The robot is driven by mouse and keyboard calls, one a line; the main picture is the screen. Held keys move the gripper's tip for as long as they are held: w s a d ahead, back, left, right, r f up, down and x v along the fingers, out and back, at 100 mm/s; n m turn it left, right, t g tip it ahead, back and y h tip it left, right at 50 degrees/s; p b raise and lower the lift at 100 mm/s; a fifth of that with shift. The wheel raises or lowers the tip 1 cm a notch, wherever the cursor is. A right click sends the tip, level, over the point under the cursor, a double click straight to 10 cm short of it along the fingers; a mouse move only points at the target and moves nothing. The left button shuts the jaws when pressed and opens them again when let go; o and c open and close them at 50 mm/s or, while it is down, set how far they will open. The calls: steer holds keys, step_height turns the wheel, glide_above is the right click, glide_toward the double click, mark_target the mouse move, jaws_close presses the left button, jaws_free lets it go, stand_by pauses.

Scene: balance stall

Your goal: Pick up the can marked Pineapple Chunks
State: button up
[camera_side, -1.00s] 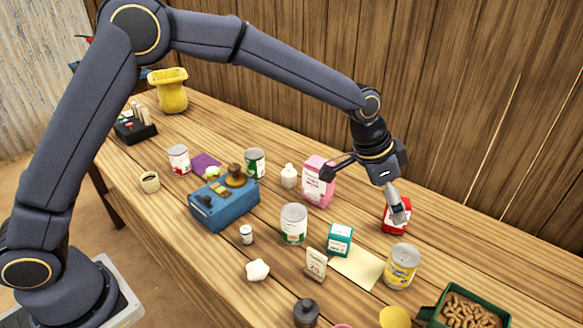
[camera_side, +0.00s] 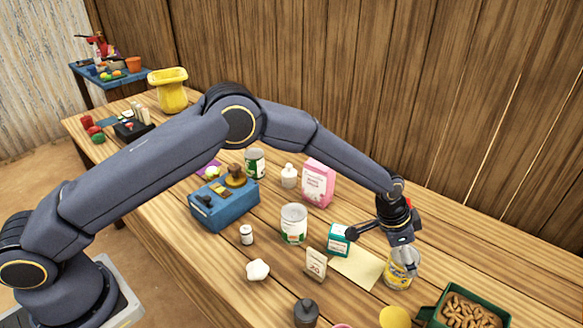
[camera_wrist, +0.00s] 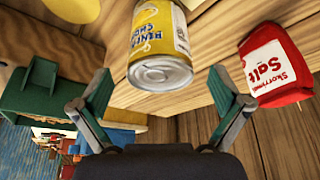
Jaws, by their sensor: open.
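The yellow and white can (camera_side: 397,276) stands upright on the wooden table, right of the cream paper. In the wrist view the can (camera_wrist: 160,42) shows a yellow label with only partly readable lettering, and its metal end faces me. My gripper (camera_side: 402,252) is at the can's upper part and hides some of it in the side view. In the wrist view my open gripper (camera_wrist: 160,76) has one finger on each side of the can's near end, with gaps on both sides. Nothing is held.
A red Salt pack (camera_wrist: 272,68) lies close to the right finger in the wrist view. A teal box (camera_side: 339,239) and cream paper (camera_side: 357,266) are left of the can. A green tray (camera_side: 437,312) and yellow item (camera_side: 394,317) are in front. White-and-green can (camera_side: 293,224) stands farther left.

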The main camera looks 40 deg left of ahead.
steer(key=shift+x, duration=1.05)
steer(key=c, duration=1.5)
